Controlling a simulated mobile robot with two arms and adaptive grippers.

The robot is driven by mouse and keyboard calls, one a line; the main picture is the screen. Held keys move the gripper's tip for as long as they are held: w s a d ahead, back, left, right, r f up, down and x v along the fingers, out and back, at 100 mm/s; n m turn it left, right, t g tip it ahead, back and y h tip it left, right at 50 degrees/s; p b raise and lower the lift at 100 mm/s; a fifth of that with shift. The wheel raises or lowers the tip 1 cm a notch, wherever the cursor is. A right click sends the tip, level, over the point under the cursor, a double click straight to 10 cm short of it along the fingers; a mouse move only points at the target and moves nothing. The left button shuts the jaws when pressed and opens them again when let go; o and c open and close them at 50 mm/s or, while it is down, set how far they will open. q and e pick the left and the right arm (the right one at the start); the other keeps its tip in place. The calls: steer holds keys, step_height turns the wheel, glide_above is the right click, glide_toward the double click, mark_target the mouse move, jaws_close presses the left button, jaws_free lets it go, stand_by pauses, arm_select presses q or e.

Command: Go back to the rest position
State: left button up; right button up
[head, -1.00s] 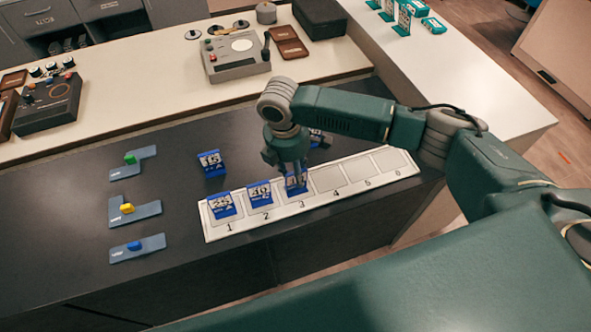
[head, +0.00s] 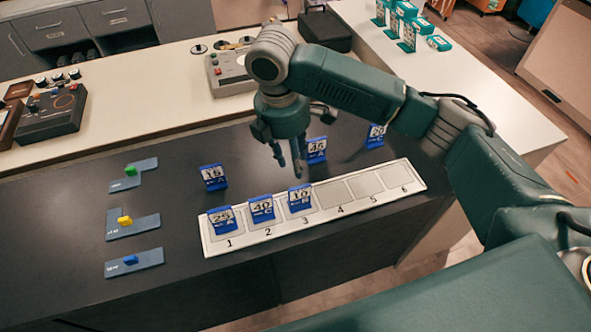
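My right gripper (head: 289,165) hangs above the dark counter, just behind slot 3 of the white numbered strip (head: 357,205). Its fingers look apart with nothing between them. Three blue cards stand in slots 1 (head: 222,217), 2 (head: 261,210) and 3 (head: 299,198). The gripper is clear of the card in slot 3. Slots 4, 5 and 6 are empty. Three more blue cards stand behind the strip, one at left (head: 213,177), one right of the gripper (head: 316,150), and one farther right (head: 376,136). My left gripper does not show.
Three grey-blue plates with a green (head: 130,170), a yellow (head: 125,221) and a blue piece (head: 130,260) lie at the left. A control box (head: 225,72) stands on the white bench behind, partly hidden by my arm. Teal cards (head: 407,37) stand at the back right.

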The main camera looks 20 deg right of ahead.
steer(key=shift+r, duration=0.25)
stand_by(0.3)
